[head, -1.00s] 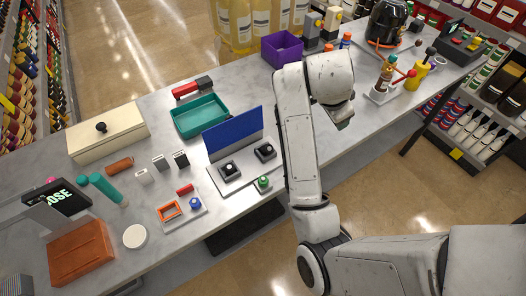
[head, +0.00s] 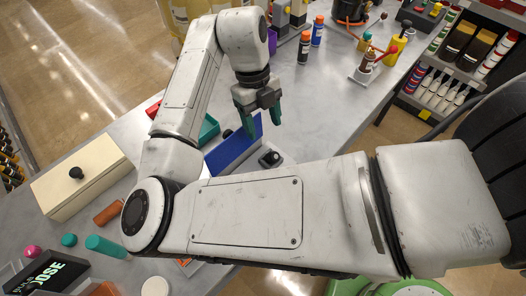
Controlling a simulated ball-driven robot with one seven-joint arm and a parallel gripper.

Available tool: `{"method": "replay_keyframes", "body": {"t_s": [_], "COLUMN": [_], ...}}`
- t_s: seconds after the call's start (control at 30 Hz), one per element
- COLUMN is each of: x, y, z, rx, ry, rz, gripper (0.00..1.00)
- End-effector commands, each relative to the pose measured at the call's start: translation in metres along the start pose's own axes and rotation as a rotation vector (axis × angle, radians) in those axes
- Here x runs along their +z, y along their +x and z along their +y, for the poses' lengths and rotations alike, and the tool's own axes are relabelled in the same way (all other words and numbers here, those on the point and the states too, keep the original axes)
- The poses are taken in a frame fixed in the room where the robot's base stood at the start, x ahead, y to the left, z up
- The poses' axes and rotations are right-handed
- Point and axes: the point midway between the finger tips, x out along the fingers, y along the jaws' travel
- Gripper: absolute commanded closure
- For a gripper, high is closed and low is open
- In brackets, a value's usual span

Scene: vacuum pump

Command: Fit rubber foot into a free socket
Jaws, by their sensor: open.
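My gripper (head: 260,118) hangs with its teal fingers pointing down, open, in front of the upright blue panel (head: 228,152). Nothing shows between the fingers. A small dark block with a round top (head: 270,158) sits on the plate just below the fingertips. I cannot pick out the rubber foot or a free socket for certain. A dark round machine on an orange ring (head: 352,18), maybe the vacuum pump, is cut off at the top edge. My arm hides much of the middle and front of the counter.
A cream box with a black knob (head: 80,178) stands at the left. A teal tray (head: 208,130) is partly hidden behind my arm. Several bottles (head: 318,30) and a red-handled rack (head: 366,70) stand at the upper right. The grey counter right of my gripper (head: 320,110) is clear.

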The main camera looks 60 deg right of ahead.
Motion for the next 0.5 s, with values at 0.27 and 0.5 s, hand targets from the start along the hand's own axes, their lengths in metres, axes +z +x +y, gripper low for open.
{"method": "replay_keyframes", "body": {"t_s": [0.27,0.5], "x": [-0.001,-0.004], "y": [0.038,0.054], "z": [-0.001,-0.003], "rx": [-0.002,-0.003], "ry": [-0.002,-0.002], "rz": [0.000,0.001], "gripper": [0.35,0.35]}}
